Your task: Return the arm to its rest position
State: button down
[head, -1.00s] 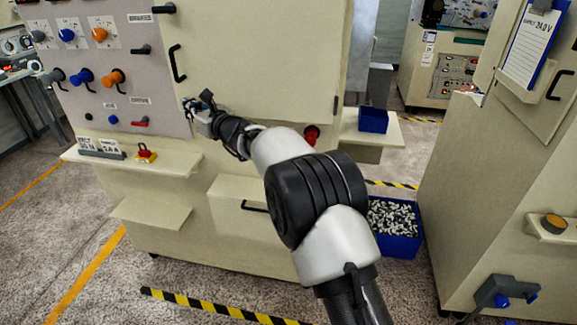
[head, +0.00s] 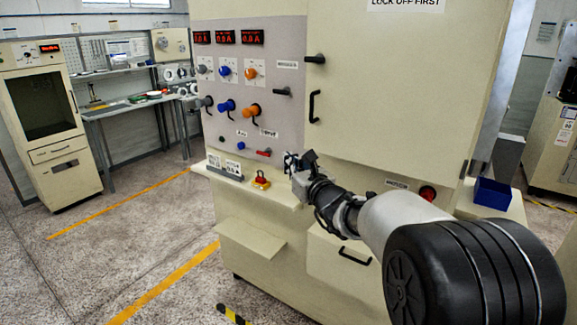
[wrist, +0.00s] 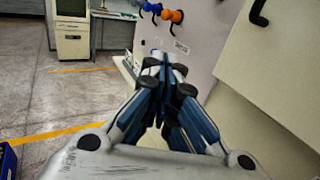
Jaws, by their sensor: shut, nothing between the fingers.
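My forearm and a large black joint fill the lower right of the head view and hide part of the cabinet's lower front.
The panel carries grey, blue and orange knobs (head: 251,110). A shelf (head: 285,195) with a red-and-yellow button (head: 261,180) juts out below. A blue bin (head: 492,193) sits on a side ledge. A workbench (head: 130,105) stands behind at left. The floor at left is open.

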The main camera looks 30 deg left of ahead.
jog(key=shift+s+f, duration=0.15)
jog(key=shift+s, duration=0.05)
jog(key=s+d+r+n+g, duration=0.3)
jog(key=s+d+n, duration=0.3)
jog(key=s+n, duration=0.15)
jog(key=s+d+r+n+g, duration=0.3)
jog(key=s+d+n, duration=0.3)
jog(key=s, duration=0.3)
jog(key=s+d+f+n+h, duration=0.4)
jog(key=s+d, duration=0.4)
jog(key=d, duration=0.3)
jog(key=s+d+f+n+h, duration=0.4)
jog(key=s+d, duration=0.3)
jog(key=d, duration=0.4)
jog(key=s+d+f+n+h, duration=0.4)
jog(key=s+d+f+h, duration=0.2)
jog(key=d, duration=0.6)
jog(key=s, duration=0.2)
jog(key=shift+s+f+g, duration=0.3)
jog(key=shift+f+g, duration=0.05)
jog(key=shift+g, duration=0.05)
jog(key=c, duration=2.4)
grip_release()
